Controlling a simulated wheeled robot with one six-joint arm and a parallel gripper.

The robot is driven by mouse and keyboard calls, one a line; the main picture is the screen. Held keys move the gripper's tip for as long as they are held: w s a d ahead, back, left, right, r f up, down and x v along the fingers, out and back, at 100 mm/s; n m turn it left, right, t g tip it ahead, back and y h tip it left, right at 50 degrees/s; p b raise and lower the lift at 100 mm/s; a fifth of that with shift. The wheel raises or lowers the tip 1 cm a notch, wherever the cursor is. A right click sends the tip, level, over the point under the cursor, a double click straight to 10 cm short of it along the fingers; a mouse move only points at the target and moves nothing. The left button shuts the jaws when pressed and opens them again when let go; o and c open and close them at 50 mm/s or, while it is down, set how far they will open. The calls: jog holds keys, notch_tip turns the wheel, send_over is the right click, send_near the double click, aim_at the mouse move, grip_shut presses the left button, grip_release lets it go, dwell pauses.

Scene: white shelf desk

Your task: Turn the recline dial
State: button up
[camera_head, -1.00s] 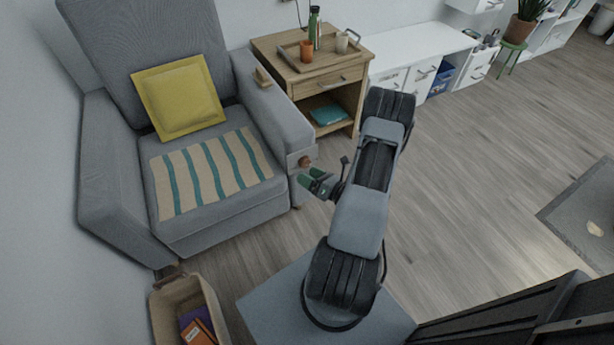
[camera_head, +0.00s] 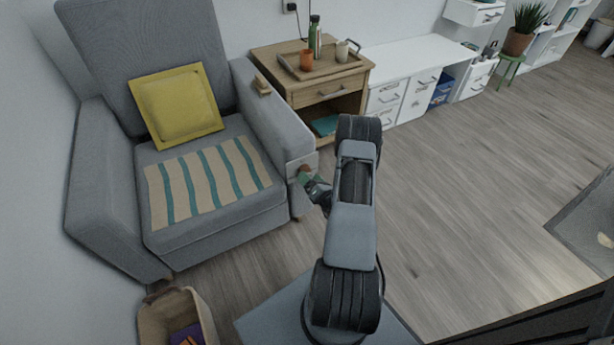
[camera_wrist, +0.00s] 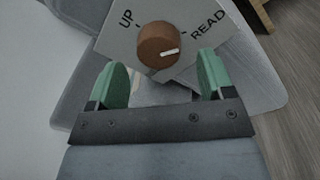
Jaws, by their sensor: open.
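The recline dial (camera_wrist: 157,46) is a round brown knob with a white pointer line, on a light plate (camera_wrist: 190,22) marked "UP" and "READ" in the wrist view. The pointer lies toward the right, a little below the "READ" mark. In the head view the plate (camera_head: 297,161) is on the front of the armchair's right armrest. My gripper (camera_wrist: 163,80) is open, its two green fingers on either side below the dial, with nothing between them. In the head view my gripper (camera_head: 308,179) is close to the plate; whether it touches the dial cannot be told.
The grey armchair (camera_head: 190,222) holds a yellow cushion (camera_head: 178,104) and a striped cloth (camera_head: 207,180). A wooden side table (camera_head: 300,98) with a tray stands beside it. A fabric basket (camera_head: 151,322) is at the lower left. Open floor (camera_head: 450,190) lies to the right.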

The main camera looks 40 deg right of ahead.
jog(key=shift+w+d, duration=0.1)
jog(key=shift+w, duration=1.3)
jog(key=c, duration=0.9)
